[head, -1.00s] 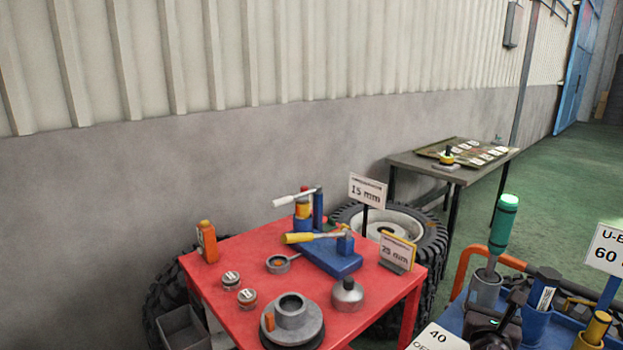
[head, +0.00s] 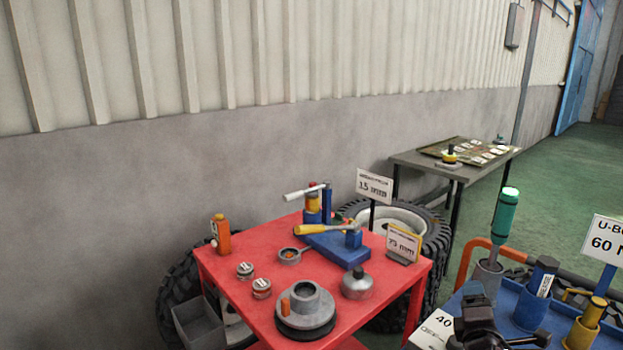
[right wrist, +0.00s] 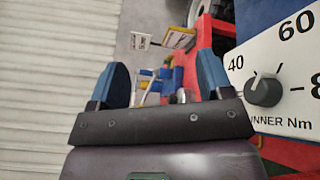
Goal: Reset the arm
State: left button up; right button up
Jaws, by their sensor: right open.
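My right gripper (head: 492,322) shows as a dark shape at the bottom right of the head view, over the blue tool tray (head: 508,300). In the right wrist view its two blue fingers stand wide apart, and nothing is held in the open gripper (right wrist: 161,78). My left gripper is in neither view.
The red table (head: 247,268) carries a blue fixture, cans and a grey hub. The tray holds a green-handled tool (head: 504,218) and a blue cylinder (head: 538,280). A white dial panel (right wrist: 290,75) is close right of the fingers. A wall stands behind.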

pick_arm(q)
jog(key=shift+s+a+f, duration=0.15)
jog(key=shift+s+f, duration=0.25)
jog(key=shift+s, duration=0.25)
pick_arm(e)
jog(key=s+a+f+m+g+y, duration=0.2)
jog(key=s+a+f+m+y, duration=0.1)
jog(key=s+f+m, duration=0.5)
jog(key=s+a+f+m+g+y, duration=0.3)
jog(key=s+f+m, duration=0.6)
jog(key=s+f, duration=0.6)
jog(key=shift+s+a, duration=0.3)
jog(key=shift+s, duration=3.55)
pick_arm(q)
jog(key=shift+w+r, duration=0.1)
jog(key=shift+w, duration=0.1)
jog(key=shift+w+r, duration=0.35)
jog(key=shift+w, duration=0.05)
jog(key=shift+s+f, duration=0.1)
